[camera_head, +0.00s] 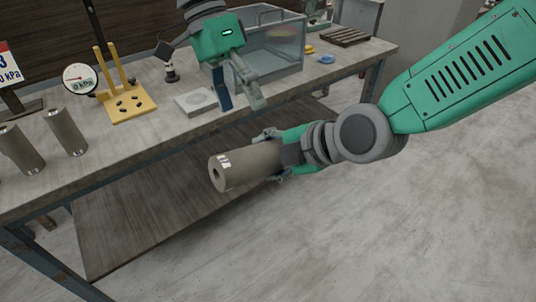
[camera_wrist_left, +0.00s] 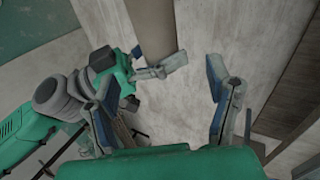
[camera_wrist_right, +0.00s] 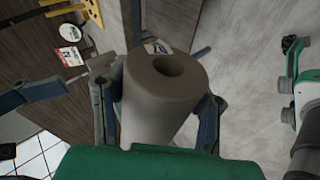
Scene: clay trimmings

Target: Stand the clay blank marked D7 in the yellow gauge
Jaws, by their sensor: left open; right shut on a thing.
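A grey-brown clay cylinder (camera_head: 250,164) with a hole in its end is held nearly level by my right gripper (camera_head: 276,156), off the table's front edge. The cylinder fills the middle of the right wrist view (camera_wrist_right: 158,110), between the fingers. Two similar blanks, a left one (camera_head: 22,150) and a right one (camera_head: 66,132), stand on the table at the left. The yellow gauge (camera_head: 131,113), with two upright posts and dark holes, stands behind them, empty. My left gripper (camera_head: 238,104) is open and empty above the table edge.
A pressure dial (camera_head: 80,78) and a sign (camera_head: 9,64) stand near the gauge. A pale square block (camera_head: 196,101) lies right of the gauge. A clear bin (camera_head: 270,47) stands behind my left gripper. A lower shelf (camera_head: 130,225) runs under the table.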

